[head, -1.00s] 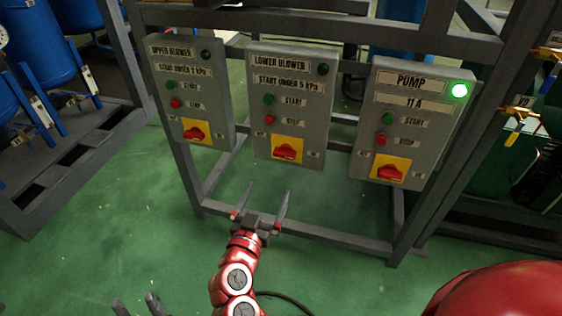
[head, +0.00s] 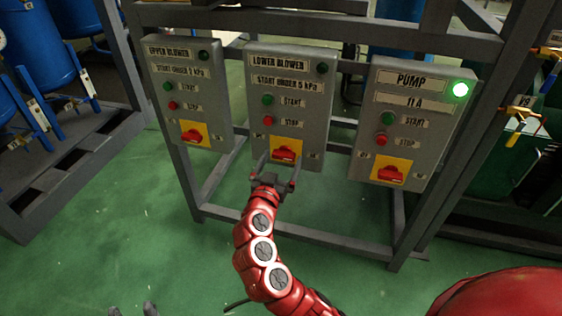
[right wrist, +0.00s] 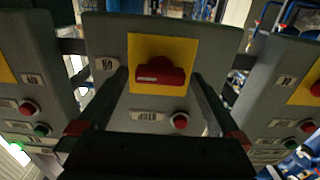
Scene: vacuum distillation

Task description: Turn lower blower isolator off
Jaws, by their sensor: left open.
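The lower blower box (head: 291,82) is grey, with a dark lamp and start and stop buttons. Its isolator, a red handle (head: 284,155) on a yellow plate, is at the bottom. My right gripper (head: 279,166) is just in front of and below that isolator. In the right wrist view the picture is inverted; the handle (right wrist: 160,71) lies roughly crosswise between the spread fingers (right wrist: 161,85), with gaps on both sides. That gripper is open and holds nothing. Only the fingertips of my left gripper (head: 132,310) show at the bottom left edge, apart and empty.
The upper blower box (head: 188,90) is on the left and the pump box (head: 411,120), with its green lamp lit, on the right. Each has its own red isolator. All hang on a grey frame (head: 320,235). The green floor in front is clear.

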